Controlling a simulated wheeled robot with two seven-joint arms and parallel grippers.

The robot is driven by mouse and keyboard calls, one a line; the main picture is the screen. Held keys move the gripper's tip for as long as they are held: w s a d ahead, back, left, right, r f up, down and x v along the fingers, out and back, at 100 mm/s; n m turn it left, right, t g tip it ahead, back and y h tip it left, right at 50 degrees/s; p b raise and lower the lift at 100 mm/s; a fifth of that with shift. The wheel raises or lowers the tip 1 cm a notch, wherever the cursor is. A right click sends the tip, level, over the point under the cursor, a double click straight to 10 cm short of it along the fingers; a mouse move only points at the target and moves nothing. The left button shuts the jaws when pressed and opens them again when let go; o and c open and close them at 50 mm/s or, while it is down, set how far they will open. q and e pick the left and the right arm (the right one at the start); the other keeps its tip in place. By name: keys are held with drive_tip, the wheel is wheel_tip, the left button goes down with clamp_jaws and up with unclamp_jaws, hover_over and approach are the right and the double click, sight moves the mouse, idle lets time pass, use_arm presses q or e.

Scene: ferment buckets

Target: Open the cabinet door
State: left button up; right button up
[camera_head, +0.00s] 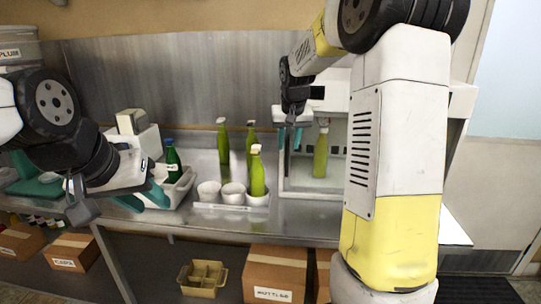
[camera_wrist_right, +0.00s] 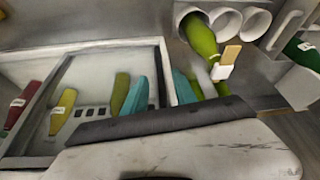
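The white cabinet (camera_head: 311,194) stands on the counter right of centre, with a clear-looking front and a green bottle (camera_head: 320,155) visible inside. My arm hides its right part. I cannot tell whether its door is shut or ajar. My right gripper (camera_head: 290,137) points down at the cabinet's front left edge, its teal fingers apart. In the right wrist view, the fingers (camera_wrist_right: 161,95) lie on either side of the pale cabinet edge (camera_wrist_right: 158,52); contact is unclear. My left gripper (camera_head: 142,198) is over the counter's left front, its teal fingers seemingly apart and empty.
Green bottles (camera_head: 223,145) and a rack of white cups (camera_head: 232,195) stand left of the cabinet. A dark green bottle (camera_head: 172,160) sits in a white tray (camera_head: 185,186) near my left gripper. Boxes (camera_head: 274,272) and a tan crate (camera_head: 202,279) are below the counter.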

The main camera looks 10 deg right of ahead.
sight(288, 153)
drive_tip(key=x, duration=0.7)
drive_tip(key=shift+s+f, duration=0.1)
clamp_jaws()
idle(1.2)
